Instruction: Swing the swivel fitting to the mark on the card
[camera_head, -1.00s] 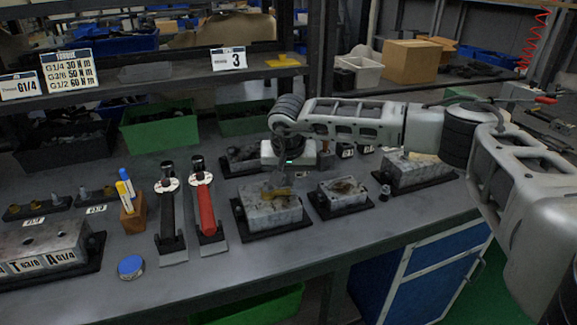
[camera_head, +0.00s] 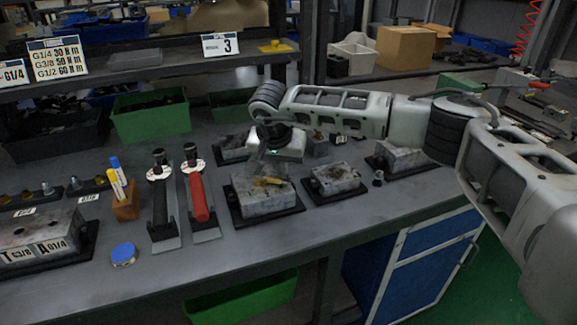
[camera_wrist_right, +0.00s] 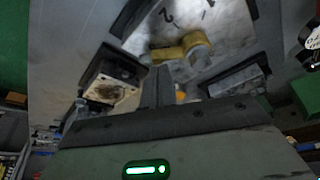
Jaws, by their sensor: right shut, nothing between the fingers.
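The swivel fitting is a yellow, brass-coloured arm (camera_wrist_right: 180,48) on a grey block face marked 1 and 2 in the right wrist view. In the head view it is a small yellow piece (camera_head: 268,181) on top of the middle metal block (camera_head: 262,199). A white card (camera_head: 219,45) with a 3 stands on the shelf edge. My right gripper (camera_head: 266,168) points down just over the block. Its shut fingers (camera_wrist_right: 158,88) show beside the fitting in the wrist view, with nothing between them. Whether they touch it, I cannot tell. My left gripper is out of view.
Another block (camera_head: 335,181) stands close to the right. A wooden pen holder (camera_head: 125,207) and a blue round lid (camera_head: 123,254) are farther left. The bench front is clear.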

